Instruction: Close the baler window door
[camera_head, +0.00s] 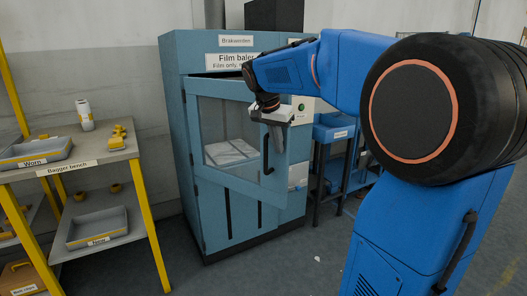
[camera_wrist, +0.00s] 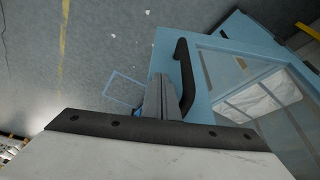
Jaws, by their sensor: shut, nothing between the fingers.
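The teal film baler (camera_head: 228,225) stands in the middle of the head view. Its window door (camera_head: 192,125) is ajar, swung outward with its handle side away from the cabinet; a dark gap shows along the top. A black bar handle (camera_head: 266,155) is on the door's right side. My gripper (camera_head: 279,146) is shut and empty, in front of the door's right edge beside the handle. In the wrist view my gripper's fingers (camera_wrist: 160,88) are together just left of the handle (camera_wrist: 186,75); I cannot tell whether they touch it. White wadding shows behind the window (camera_wrist: 262,98).
The bagger bench (camera_head: 85,165) with grey trays, a white roll and yellow parts stands at the left. A blue table (camera_head: 335,133) stands right of the baler. The floor (camera_head: 300,262) in front is mostly clear, with small white scraps.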

